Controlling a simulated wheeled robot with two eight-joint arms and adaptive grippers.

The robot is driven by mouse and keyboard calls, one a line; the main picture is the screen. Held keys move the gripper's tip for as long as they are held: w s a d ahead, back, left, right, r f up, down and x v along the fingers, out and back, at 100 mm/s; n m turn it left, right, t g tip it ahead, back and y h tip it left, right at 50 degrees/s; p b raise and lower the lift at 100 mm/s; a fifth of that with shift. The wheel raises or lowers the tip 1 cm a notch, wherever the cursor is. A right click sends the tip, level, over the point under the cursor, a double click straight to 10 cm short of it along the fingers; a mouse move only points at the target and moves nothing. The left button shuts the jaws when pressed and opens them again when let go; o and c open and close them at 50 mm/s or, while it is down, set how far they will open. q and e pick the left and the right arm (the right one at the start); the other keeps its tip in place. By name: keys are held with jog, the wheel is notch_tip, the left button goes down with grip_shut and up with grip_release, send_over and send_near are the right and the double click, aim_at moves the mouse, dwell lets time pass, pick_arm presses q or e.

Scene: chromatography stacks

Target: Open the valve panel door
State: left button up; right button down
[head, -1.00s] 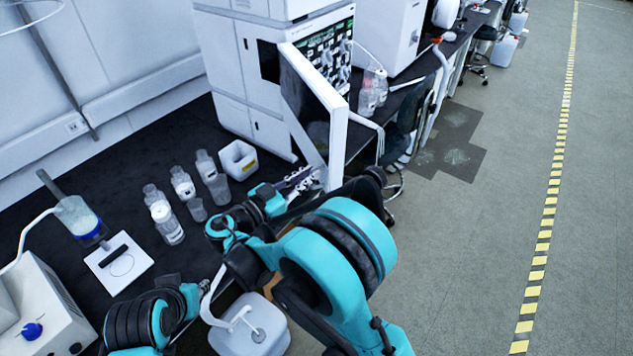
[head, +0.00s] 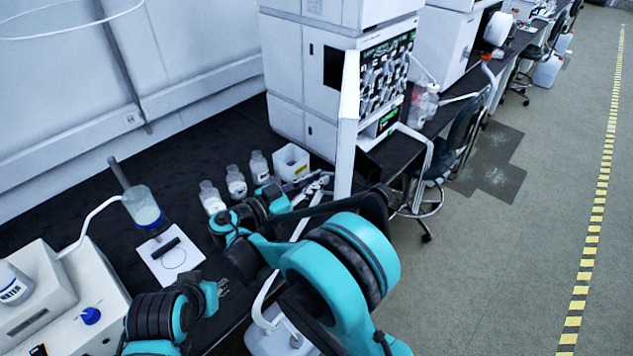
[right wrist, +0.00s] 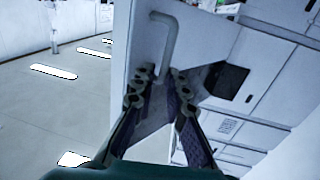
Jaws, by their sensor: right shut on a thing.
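The valve panel door (head: 347,130) is white and stands swung out from the instrument stack, seen nearly edge-on in the head view. The valve panel (head: 385,72) behind it is exposed, with rows of fittings. My right gripper (head: 322,182) is at the lower part of the door. In the right wrist view, the door (right wrist: 205,45) carries a grey bar handle (right wrist: 167,38), and my right gripper (right wrist: 161,76) is shut on its near end. The exact contact is partly hidden by the fingers. My left gripper (head: 221,287) is low over the bench; its finger opening is unclear.
Several bottles (head: 236,183) and a white open container (head: 291,161) stand on the dark bench left of the door. A chair (head: 465,135) stands right of the stack. The floor on the right is clear.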

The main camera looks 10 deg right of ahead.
jog(key=shift+w+d+r, duration=0.1)
jog(key=shift+w+r, duration=0.3)
jog(key=shift+w, duration=0.05)
jog(key=c, duration=1.6)
grip_release()
jog(key=shift+c, duration=0.2)
jog(key=shift+w+d+f, duration=0.2)
notch_tip(320, 180, up, 10)
jog(key=shift+s, duration=0.15)
